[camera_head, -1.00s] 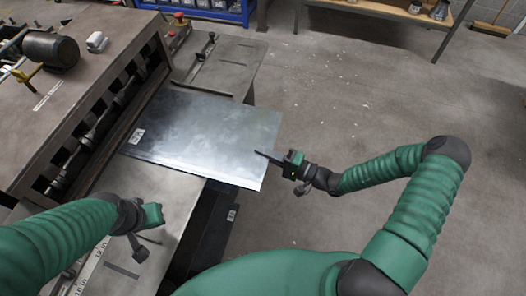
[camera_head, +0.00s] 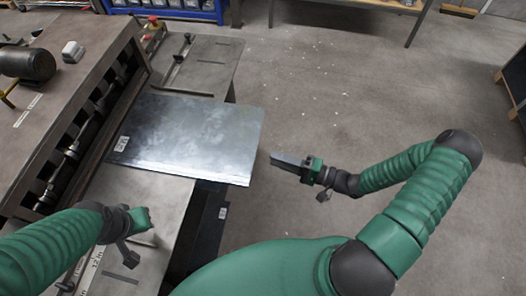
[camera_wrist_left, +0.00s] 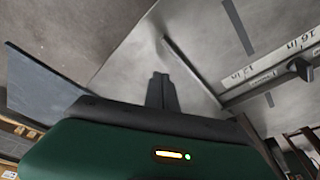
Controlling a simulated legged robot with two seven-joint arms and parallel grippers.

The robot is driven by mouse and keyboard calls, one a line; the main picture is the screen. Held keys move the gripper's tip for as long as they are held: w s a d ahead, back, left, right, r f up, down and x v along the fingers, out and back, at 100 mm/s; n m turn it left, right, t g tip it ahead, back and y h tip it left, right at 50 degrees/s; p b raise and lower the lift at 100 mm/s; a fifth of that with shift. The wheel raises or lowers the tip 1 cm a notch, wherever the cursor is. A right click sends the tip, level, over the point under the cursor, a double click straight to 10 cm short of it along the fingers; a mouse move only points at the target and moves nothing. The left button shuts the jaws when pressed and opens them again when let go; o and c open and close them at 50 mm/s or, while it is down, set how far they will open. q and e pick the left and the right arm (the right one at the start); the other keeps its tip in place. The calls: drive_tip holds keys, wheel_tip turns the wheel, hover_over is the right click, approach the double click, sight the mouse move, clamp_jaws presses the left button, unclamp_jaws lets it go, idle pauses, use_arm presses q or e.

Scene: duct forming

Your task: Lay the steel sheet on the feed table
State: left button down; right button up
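The steel sheet (camera_head: 190,135) is a flat grey metal plate with a small white label near its left end. It lies on the feed table (camera_head: 150,195) beside the rollers, and its right part sticks out past the table's edge. My right gripper (camera_head: 275,157) is just right of the sheet's right edge, apart from it and holding nothing visible; its finger gap cannot be made out. My left gripper (camera_wrist_left: 160,88) has its two fingers together with nothing between them, over the near part of the table. In the head view its fingertips are mostly hidden.
The roller machine (camera_head: 85,110) stands along the left, with a dark cylinder (camera_head: 28,64) on top. A ruled scale (camera_head: 92,262) runs along the near table. A blue rack (camera_head: 185,12) and a bench (camera_head: 375,8) stand at the back.

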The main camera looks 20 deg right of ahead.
drive_tip(key=s+a+f+n+g+h, duration=0.2)
drive_tip(key=s+a+n+g+h, duration=0.3)
drive_tip(key=s+g, duration=0.8)
drive_tip(key=w+d+r+n+t+h, duration=0.2)
drive_tip(key=w+r+n+t+h, duration=0.1)
drive_tip(key=w+r+h, duration=0.3)
wheel_tip(320, 180, up, 4)
drive_tip(key=shift+d+f+n+h, duration=0.25)
drive_tip(key=shift+n+h, duration=0.15)
drive_tip(key=shift+h, duration=0.6)
drive_tip(key=shift+s+a, duration=0.15)
drive_tip(key=shift+a, duration=0.05)
drive_tip(key=shift+r, duration=0.1)
